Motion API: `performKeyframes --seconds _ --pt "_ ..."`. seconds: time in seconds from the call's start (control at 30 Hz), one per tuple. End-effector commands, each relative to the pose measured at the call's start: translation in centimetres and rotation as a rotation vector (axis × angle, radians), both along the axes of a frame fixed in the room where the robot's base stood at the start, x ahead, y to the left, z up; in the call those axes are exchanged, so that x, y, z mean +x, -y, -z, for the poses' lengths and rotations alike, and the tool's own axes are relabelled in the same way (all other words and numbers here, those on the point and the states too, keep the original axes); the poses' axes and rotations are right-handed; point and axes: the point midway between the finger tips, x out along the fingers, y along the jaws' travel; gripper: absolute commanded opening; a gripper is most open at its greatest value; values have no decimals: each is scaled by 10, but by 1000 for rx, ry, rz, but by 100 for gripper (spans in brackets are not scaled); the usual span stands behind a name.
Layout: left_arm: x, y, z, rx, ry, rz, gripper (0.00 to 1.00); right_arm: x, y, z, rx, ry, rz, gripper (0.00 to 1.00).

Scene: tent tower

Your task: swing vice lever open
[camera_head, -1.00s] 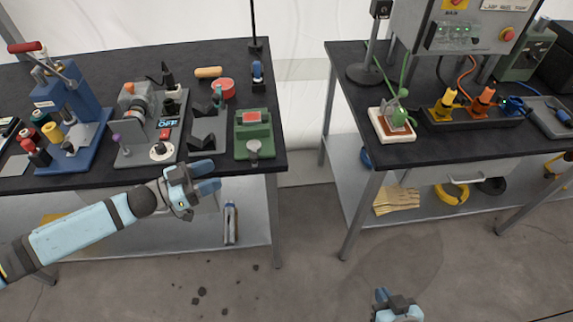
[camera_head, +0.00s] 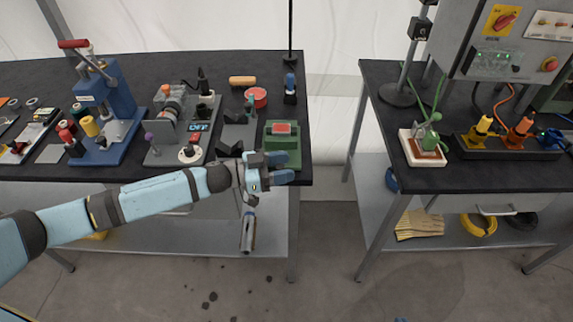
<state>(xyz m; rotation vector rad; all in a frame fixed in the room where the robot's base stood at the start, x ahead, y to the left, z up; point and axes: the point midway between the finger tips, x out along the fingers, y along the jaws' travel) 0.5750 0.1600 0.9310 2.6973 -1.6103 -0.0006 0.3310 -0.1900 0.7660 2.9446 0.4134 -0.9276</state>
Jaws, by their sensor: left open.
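A green vice-like fixture (camera_head: 283,143) with a red block on top stands at the front right corner of the left bench. Beside it on the left is a dark grey clamp-like device (camera_head: 238,134) with a small upright teal part. I cannot tell for certain which of the two is the vice. My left gripper (camera_head: 282,168) is open and empty at the bench's front edge, before the green fixture. It hides the fixture's front, including the grey knob there. Only a blue sliver of my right gripper (camera_head: 400,320) shows at the bottom edge.
The left bench (camera_head: 330,68) also holds a blue lever press (camera_head: 122,100), a grey machine with an "OFF" display (camera_head: 180,130) and a red round tin (camera_head: 256,97). A gap separates it from the right bench (camera_head: 460,178). Floor in front is clear.

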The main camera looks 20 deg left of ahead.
Motion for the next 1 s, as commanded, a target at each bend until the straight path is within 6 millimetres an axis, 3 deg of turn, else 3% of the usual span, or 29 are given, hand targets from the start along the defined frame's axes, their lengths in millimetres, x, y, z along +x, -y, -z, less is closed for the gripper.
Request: performKeyframes --seconds 0.4,0.63,1.0 --pt "4 9 0 0 0 1 50 0 1 -3 -1 3 -1 0" --pt "4 9 0 0 0 1 0 1 0 -4 0 6 -1 0" --pt "5 11 -1 -2 0 -36 0 1 0 -7 -2 7 -2 0"
